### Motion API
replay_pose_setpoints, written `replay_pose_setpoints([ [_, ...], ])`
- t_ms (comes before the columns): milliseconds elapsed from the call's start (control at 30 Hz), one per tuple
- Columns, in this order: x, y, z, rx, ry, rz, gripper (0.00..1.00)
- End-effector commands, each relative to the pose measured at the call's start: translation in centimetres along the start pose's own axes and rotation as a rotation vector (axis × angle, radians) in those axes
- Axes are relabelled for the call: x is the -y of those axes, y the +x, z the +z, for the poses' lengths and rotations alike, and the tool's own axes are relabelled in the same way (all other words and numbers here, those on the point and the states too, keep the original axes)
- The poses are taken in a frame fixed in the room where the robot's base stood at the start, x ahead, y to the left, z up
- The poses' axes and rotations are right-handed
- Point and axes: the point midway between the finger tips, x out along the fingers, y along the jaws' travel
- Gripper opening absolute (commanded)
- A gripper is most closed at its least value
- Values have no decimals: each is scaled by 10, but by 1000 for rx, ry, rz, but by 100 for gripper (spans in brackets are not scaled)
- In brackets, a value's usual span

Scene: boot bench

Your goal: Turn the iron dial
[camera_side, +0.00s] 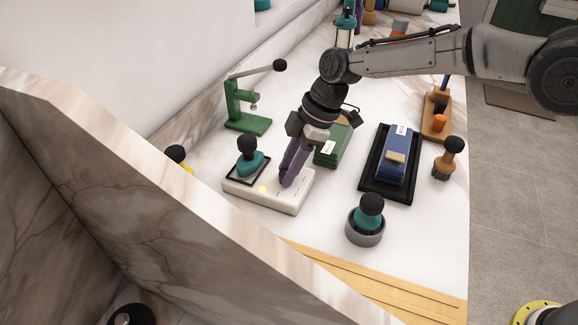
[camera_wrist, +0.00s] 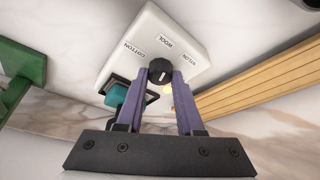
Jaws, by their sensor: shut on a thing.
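The dial is a small black round knob (camera_wrist: 160,68) with a white pointer line on top, on a white base (camera_side: 257,199) that also shows in the wrist view (camera_wrist: 152,28). The dial is hidden by the fingers in the side view. A teal iron with a black knob (camera_side: 247,164) sits in a black frame at the base's left end.
A green lever press (camera_side: 247,122) stands behind the base. A grey cup (camera_side: 364,237) holding a teal tool stands in front right, near a wooden slatted strip (camera_side: 370,286).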

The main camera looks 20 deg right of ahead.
Motion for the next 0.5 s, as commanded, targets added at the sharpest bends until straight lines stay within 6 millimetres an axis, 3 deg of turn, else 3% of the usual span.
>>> replay_pose_setpoints([
  [500,-2,-1,0,1,-165,-65,0],
])
